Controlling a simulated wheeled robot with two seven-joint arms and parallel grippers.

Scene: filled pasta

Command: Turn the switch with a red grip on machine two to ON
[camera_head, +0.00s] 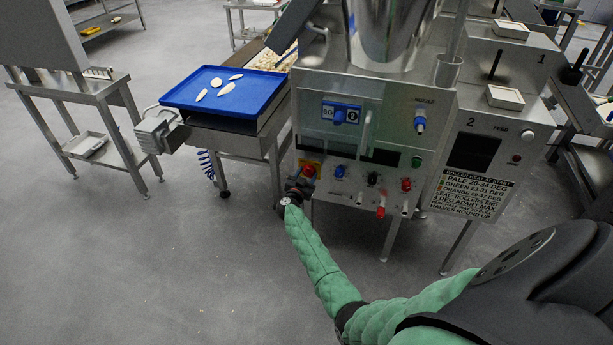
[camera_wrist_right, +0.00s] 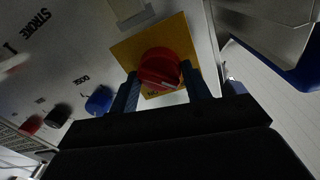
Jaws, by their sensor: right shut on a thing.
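The switch with a red grip (camera_head: 309,170) sits on a yellow plate at the lower left corner of the steel machine's front (camera_head: 338,98) in the head view. In the right wrist view the round red grip (camera_wrist_right: 160,66) lies between the two fingers, with a pale mark near its lower edge. Small lettering on the yellow plate (camera_wrist_right: 187,35) is too unclear to read. My right gripper (camera_head: 301,183) is shut on the red grip, and its fingers (camera_wrist_right: 160,88) flank it on both sides. The green-sleeved right arm reaches up from the lower right. My left gripper is in neither view.
Blue, black and red knobs (camera_head: 406,184) line the machine front right of the switch. A panel marked 2 (camera_head: 472,153) stands farther right. A blue tray (camera_head: 178,96) with pale pieces sits on the stand at left. The floor (camera_head: 150,260) in front is clear.

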